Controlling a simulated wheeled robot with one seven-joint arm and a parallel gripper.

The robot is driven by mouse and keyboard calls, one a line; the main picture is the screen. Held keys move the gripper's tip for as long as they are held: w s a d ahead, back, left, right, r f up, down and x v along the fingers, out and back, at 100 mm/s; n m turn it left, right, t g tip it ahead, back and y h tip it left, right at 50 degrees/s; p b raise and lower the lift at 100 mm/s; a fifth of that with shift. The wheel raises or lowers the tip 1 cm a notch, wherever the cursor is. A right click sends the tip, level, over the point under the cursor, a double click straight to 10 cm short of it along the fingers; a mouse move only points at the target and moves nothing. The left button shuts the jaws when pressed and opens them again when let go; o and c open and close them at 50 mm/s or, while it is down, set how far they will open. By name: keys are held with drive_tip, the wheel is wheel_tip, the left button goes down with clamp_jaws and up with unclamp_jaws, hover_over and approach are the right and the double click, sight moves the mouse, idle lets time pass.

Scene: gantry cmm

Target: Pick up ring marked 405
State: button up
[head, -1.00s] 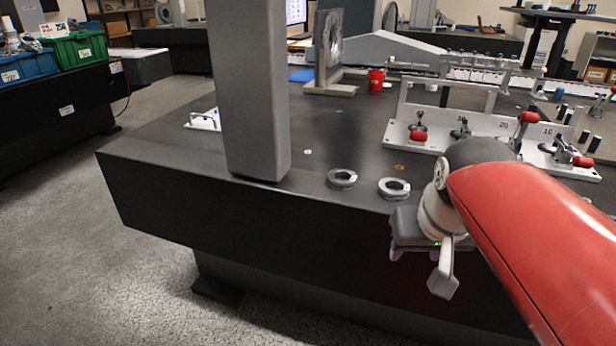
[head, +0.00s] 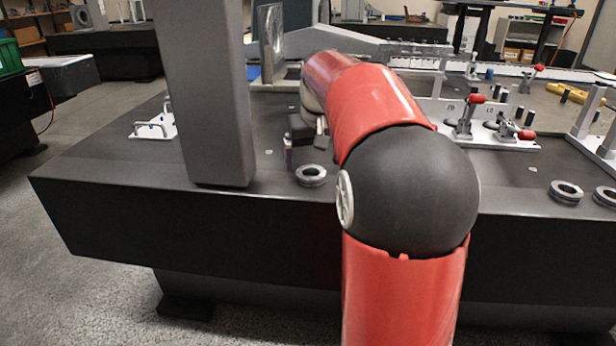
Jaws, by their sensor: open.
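A grey metal ring (head: 311,175) lies flat on the dark table near its front edge, right of the grey column. Two similar rings lie far to the right: one ring (head: 565,192) and another ring (head: 604,196), cut by the picture edge. No number is readable on any ring, so I cannot tell which is 405. My gripper (head: 303,158) is open, just above and behind the left ring in the picture. I cannot tell the exact height or whether it touches. My arm hides the table to the right of that ring.
The grey column (head: 205,90) stands close left of my gripper. A white plate with handles (head: 155,122) lies left of it. Toggle-clamp fixtures (head: 490,130) with red handles stand to the right. The dark table (head: 100,165) is bare at front left.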

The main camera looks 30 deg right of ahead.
sight(312, 168)
drive_tip(key=x, duration=0.3)
drive_tip(key=shift+f, duration=0.2)
drive_tip(key=shift+c, duration=0.2)
drive_tip(key=c, duration=1.2)
drive_tip(key=shift+c, duration=0.6)
drive_tip(key=shift+r, duration=0.15)
